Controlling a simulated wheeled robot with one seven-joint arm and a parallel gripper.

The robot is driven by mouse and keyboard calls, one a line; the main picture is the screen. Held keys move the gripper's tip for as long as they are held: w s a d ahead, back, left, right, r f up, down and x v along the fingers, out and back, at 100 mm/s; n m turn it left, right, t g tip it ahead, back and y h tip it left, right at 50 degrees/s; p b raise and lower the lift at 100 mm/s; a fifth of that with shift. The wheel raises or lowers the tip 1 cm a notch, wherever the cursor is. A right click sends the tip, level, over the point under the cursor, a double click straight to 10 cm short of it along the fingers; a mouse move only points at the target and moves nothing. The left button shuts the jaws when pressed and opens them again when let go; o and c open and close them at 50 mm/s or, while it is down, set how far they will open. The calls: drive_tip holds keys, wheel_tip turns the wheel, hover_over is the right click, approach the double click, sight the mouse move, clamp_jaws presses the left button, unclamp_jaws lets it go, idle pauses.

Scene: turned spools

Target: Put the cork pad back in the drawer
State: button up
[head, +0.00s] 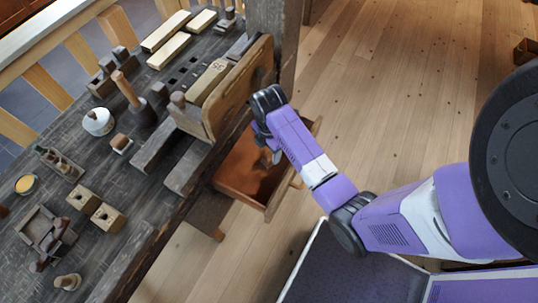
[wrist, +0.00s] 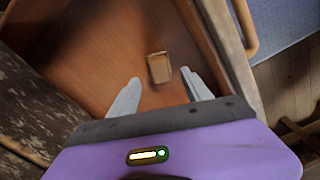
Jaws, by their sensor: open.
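The drawer (head: 240,178) is pulled out below the workbench's edge, with its reddish-brown inside showing. In the wrist view the drawer's bare floor (wrist: 95,45) fills much of the picture. A small tan-brown block, which looks like the cork pad (wrist: 159,67), is inside the drawer's outline, just beyond my fingertips. It appears to lie on the drawer floor, apart from both fingers. My gripper (wrist: 160,86) is open and empty over the drawer, its two pale fingers on either side below the pad. In the head view my arm hides the gripper's tips and the pad.
The dark workbench (head: 150,165) beside the drawer carries wooden blocks, a white round pot (head: 98,121) and a tool rack. A wooden upright board (head: 240,88) stands at the bench edge near my wrist. The plank floor (head: 400,90) to the right is mostly clear.

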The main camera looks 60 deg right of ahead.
sight(269, 156)
wheel_tip(269, 156, up, 7)
idle(0.3)
idle(0.5)
